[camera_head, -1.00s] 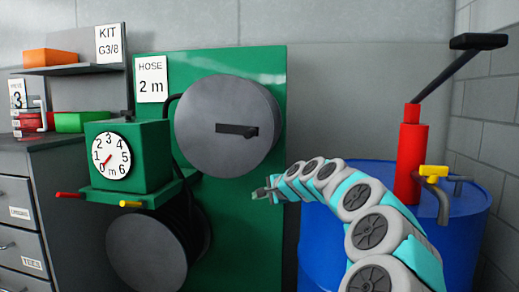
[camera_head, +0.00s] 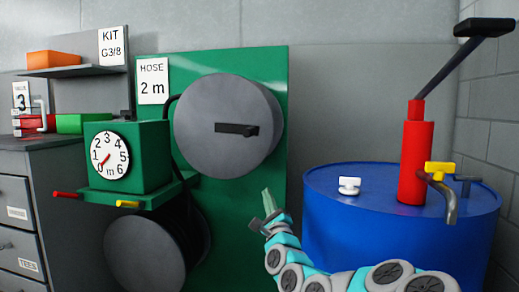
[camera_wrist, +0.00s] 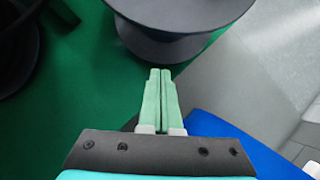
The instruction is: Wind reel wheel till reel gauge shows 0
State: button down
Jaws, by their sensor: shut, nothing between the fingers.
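The reel wheel (camera_head: 205,135) is a large grey disc with a black crank handle (camera_head: 237,130) on a green panel (camera_head: 265,66). The reel gauge (camera_head: 109,155) is a white dial on a green box left of it. Its red needle points down-left, close to 0; the exact reading is too small to tell. My gripper (camera_head: 268,198) is below the wheel's lower right edge, fingers pointing up, apart from the wheel and handle. In the wrist view its green fingers (camera_wrist: 160,75) are shut and empty, with the grey wheel's rim (camera_wrist: 180,45) beyond them.
A second grey reel (camera_head: 140,255) sits low. A sign (camera_head: 152,80) reads HOSE 2 m. A blue drum (camera_head: 345,225) with a red pump (camera_head: 414,160) stands right. Drawers (camera_head: 17,213) are left.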

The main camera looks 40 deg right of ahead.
jog(key=s+a+r+m+t+h, duration=0.2)
jog(key=s+a+r+m, duration=0.2)
jog(key=s+r, duration=0.1)
jog(key=p, duration=0.2)
send_near(255, 135)
jog(key=w+d, duration=0.3)
jog(key=shift+w+d+r, duration=0.1)
jog(key=shift+w+d, duration=0.1)
jog(key=shift+w+a+r+p, duration=0.15)
jog(key=shift+w+r+p, duration=0.1)
jog(key=shift+r, duration=0.3)
jog(key=shift+w+a+r+p, duration=0.1)
jog(key=shift+a+r+p, duration=0.1)
jog(key=shift+r, duration=0.35)
jog(key=shift+w+a+r, duration=0.15)
jog(key=shift+w+r, duration=0.1)
jog(key=shift+r, duration=0.4)
jog(key=shift+r, duration=0.1)
